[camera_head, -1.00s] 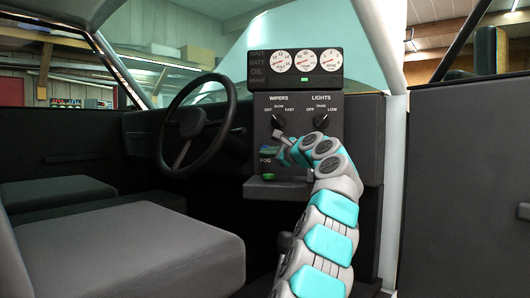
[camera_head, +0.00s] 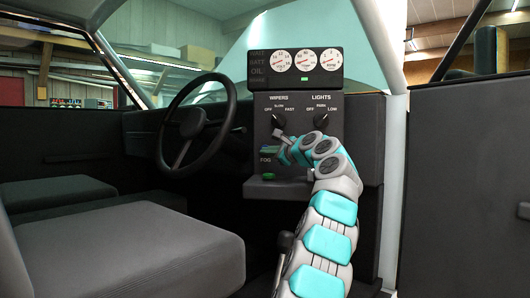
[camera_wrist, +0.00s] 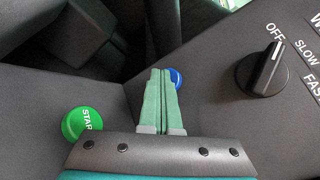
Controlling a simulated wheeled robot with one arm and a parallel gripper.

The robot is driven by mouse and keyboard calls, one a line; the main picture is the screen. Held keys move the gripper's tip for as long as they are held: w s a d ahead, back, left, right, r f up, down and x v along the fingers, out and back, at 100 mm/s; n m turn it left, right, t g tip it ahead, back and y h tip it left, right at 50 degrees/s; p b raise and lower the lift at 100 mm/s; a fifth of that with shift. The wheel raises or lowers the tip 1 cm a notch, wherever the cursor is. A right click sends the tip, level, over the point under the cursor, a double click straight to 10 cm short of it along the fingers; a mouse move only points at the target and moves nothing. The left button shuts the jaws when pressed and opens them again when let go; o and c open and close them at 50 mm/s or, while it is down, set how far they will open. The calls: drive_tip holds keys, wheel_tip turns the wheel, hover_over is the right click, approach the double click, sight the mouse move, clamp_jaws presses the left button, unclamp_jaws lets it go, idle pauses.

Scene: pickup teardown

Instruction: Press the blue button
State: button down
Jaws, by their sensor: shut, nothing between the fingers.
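The blue button (camera_wrist: 177,78) shows in the wrist view as a round cap, partly covered by my gripper's fingers. My gripper (camera_wrist: 161,72) has its two green fingers together with nothing between them. The fingertips overlap the left side of the blue button in this view; I cannot tell whether they touch it. In the head view my gripper (camera_head: 268,151) is at the lower left of the control panel (camera_head: 298,104), close to the FOG label. I cannot clearly make out the blue button there.
A green START button (camera_wrist: 82,122) lies left of my fingers. The black wipers knob (camera_wrist: 268,70) is to the right.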

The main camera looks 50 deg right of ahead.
drive_tip(key=shift+s+a, duration=0.25)
drive_tip(key=shift+a, duration=0.1)
drive_tip(key=shift+b, duration=0.3)
drive_tip(key=shift+s+a+f+b, duration=0.1)
drive_tip(key=shift+s+a+b, duration=0.3)
drive_tip(key=shift+a+b, duration=0.2)
drive_tip(key=shift+s+a+f+b, duration=0.1)
drive_tip(key=shift+s+a+b, duration=0.3)
drive_tip(key=shift+a+b, duration=0.15)
drive_tip(key=shift+s+a+r+b, duration=0.1)
drive_tip(key=shift+s+a+b, duration=0.2)
drive_tip(key=shift+s+a, duration=0.3)
drive_tip(key=shift+s+a+r+b, duration=0.1)
drive_tip(key=shift+s+a+b, duration=0.2)
drive_tip(key=shift+a, duration=0.45)
drive_tip(key=shift+s+f, duration=0.1)
